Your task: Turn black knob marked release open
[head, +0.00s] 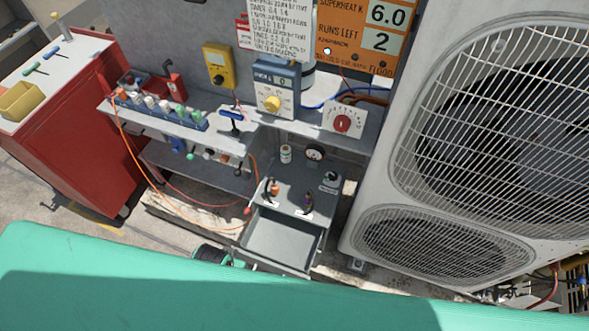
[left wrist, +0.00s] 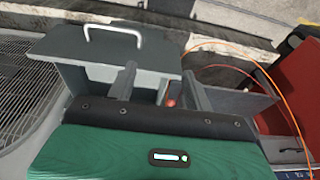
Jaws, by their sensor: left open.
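A small black knob (head: 331,177) stands on the grey bench shelf beside the round gauge, above a small white label. The label's lettering is too small to read for certain. In the left wrist view I cannot make out the knob. My left gripper (left wrist: 158,72) shows in the left wrist view with two dark grey fingers spread apart and nothing between them. It faces a grey drawer front with a pale handle (left wrist: 113,34). The left gripper does not show in the head view, where teal parts of mine fill the bottom. My right gripper is not in view.
An open grey drawer (head: 280,241) juts out below the shelf. A big condenser (head: 480,130) stands close on the right. Orange hose (head: 128,152) loops at left by a red cabinet (head: 80,130).

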